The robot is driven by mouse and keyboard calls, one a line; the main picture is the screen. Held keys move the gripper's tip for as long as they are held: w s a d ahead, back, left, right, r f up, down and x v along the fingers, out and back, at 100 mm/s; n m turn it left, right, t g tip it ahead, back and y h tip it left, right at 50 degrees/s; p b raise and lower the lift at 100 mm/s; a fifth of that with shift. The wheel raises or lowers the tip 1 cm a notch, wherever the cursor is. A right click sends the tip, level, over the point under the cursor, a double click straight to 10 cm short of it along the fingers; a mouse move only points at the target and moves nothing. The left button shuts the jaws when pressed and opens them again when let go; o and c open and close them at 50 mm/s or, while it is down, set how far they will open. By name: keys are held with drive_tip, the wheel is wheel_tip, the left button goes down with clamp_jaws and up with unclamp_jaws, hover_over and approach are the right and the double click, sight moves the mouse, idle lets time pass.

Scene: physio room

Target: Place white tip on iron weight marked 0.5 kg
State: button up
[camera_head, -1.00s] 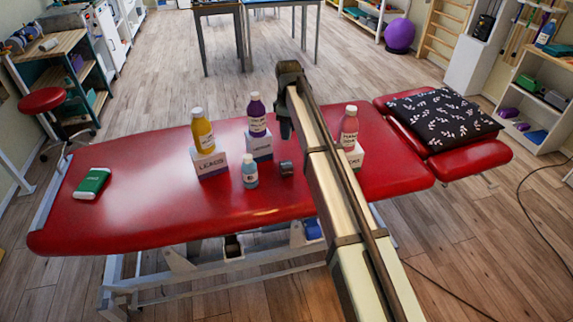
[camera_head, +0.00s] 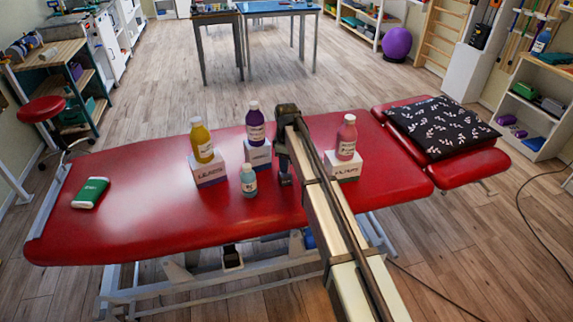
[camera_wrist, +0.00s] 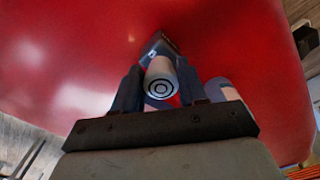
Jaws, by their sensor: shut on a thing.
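My gripper (camera_head: 284,172) is low over the red couch, in the middle of the group of bottles. In the wrist view my gripper (camera_wrist: 160,92) is shut on the white tip (camera_wrist: 160,78), a pale cylinder with concentric rings on the end facing the camera. A dark grey thing (camera_wrist: 160,44) with a small light mark, likely the iron weight, shows just beyond the tip. The mark is too small to read. In the head view my gripper hides the tip and covers most of the weight's place. I cannot tell whether tip and weight touch.
A small pale blue bottle (camera_head: 248,182) stands close left of my gripper. Yellow (camera_head: 202,146), purple (camera_head: 255,128) and pink (camera_head: 346,140) bottles stand on white boxes. A green pack (camera_head: 91,192) lies at the left. The couch (camera_head: 150,235) is clear in front.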

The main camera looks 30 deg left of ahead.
drive_tip(key=shift+f, duration=0.45)
drive_tip(key=o, duration=1)
drive_tip(key=shift+f, duration=0.1)
wheel_tip(320, 180, up, 12)
drive_tip(key=shift+r, duration=0.15)
